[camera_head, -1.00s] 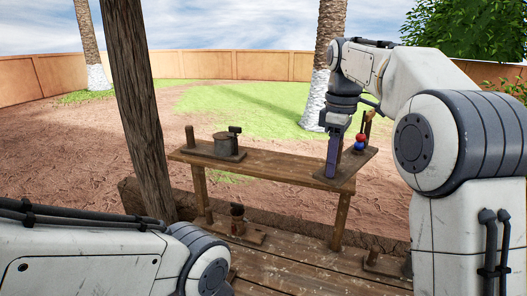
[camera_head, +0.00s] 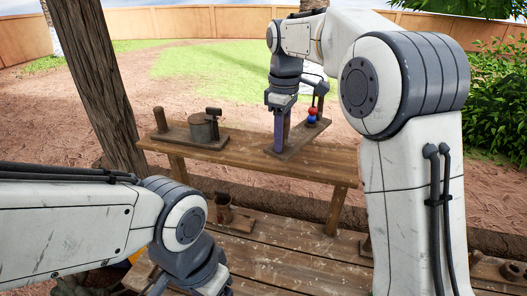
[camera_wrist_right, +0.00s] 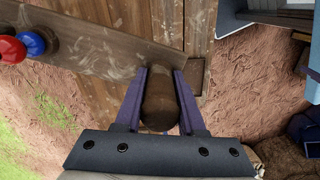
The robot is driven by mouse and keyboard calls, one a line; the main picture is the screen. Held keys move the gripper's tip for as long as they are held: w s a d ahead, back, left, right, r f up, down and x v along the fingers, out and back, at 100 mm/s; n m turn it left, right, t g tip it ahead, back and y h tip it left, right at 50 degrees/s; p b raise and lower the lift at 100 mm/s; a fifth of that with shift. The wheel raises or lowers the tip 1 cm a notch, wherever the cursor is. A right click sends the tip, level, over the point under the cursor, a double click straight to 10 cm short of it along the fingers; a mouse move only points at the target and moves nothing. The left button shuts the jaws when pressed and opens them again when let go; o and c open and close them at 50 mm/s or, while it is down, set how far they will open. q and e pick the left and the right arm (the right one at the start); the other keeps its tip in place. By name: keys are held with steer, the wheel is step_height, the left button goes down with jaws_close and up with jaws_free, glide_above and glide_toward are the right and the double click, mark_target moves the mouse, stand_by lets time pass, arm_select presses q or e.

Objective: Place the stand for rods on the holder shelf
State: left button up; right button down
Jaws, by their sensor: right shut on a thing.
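The stand for rods appears to be the wooden board (camera_head: 296,140) with upright pieces and a red and a blue ball at its far end. My right gripper (camera_head: 279,128) is shut on its near post; the right wrist view shows the dark round post (camera_wrist_right: 160,103) between my fingers (camera_wrist_right: 158,95). The board (camera_wrist_right: 95,48) also shows there. It is over the right part of the wooden bench (camera_head: 235,160), apparently the holder shelf. I cannot tell whether it touches the bench. My left gripper is below the head view's edge.
Another board (camera_head: 172,139) with a post and a grey pot (camera_head: 204,127) stands on the bench's left. Bench space between the boards is clear. A wooden pillar (camera_head: 92,85) rises at left. A small brown object (camera_head: 223,208) stands on the deck below.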

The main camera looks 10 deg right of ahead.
mark_target(266, 153)
steer(key=a, duration=0.1)
steer(key=a+f, duration=0.2)
steer(key=shift+w+a+p, duration=0.25)
steer(key=shift+a+p, duration=0.1)
steer(key=shift+p, duration=0.05)
step_height(266, 153, down, 4)
steer(key=shift+a+r+p, duration=0.15)
steer(key=shift+p, duration=0.55)
steer(key=shift+f, duration=0.25)
steer(key=shift+f, duration=0.2)
steer(key=c, duration=0.5)
jaws_free()
steer(key=shift+r, duration=0.1)
